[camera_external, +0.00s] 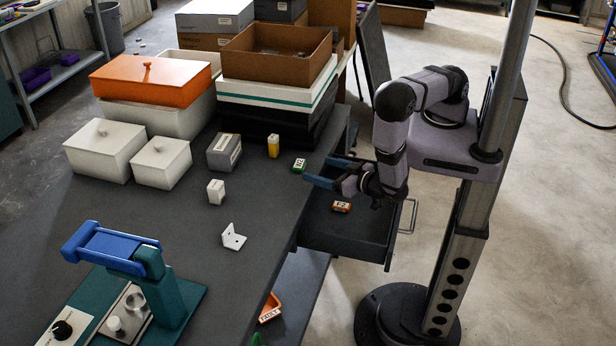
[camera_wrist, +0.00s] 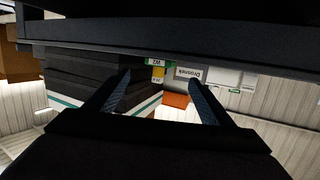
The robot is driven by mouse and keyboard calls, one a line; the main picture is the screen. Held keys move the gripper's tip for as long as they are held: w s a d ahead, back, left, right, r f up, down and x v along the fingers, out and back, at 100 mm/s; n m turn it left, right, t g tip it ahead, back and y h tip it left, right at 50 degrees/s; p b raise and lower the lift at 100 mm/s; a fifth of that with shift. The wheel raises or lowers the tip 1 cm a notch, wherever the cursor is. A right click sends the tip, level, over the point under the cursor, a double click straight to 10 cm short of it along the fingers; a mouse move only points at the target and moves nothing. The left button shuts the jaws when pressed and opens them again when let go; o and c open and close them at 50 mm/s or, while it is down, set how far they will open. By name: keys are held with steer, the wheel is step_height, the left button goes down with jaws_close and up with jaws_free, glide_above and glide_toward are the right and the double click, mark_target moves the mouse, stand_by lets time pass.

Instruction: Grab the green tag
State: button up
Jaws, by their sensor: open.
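The green tag (camera_external: 299,165) is a small green block with a white label. It sits on the grey table near its right edge, in front of the black box. In the wrist view the green tag (camera_wrist: 157,62) shows just beyond the space between the fingertips. My gripper (camera_external: 322,172) is open and empty, with its blue-grey fingers pointing left towards the tag over the open drawer side. In the wrist view both fingers of my gripper (camera_wrist: 159,80) are spread apart, and neither touches the tag.
An orange tag (camera_external: 341,206) lies in the open drawer (camera_external: 335,237) below my gripper. A yellow block (camera_external: 273,146) and a grey labelled box (camera_external: 223,152) stand left of the green tag. Stacked boxes (camera_external: 276,96) rise behind it. A white bracket (camera_external: 233,237) stands nearer the front.

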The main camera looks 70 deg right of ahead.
mark_target(301, 165)
steer(key=shift+x, duration=1.05)
steer(key=shift+d+f, duration=0.1)
steer(key=shift+f, duration=0.05)
steer(key=b+x, duration=0.1)
steer(key=x, duration=0.2)
steer(key=shift+w+f, duration=0.1)
steer(key=shift+w, duration=0.05)
steer(key=shift+x, duration=0.8)
steer(key=c, duration=1.1)
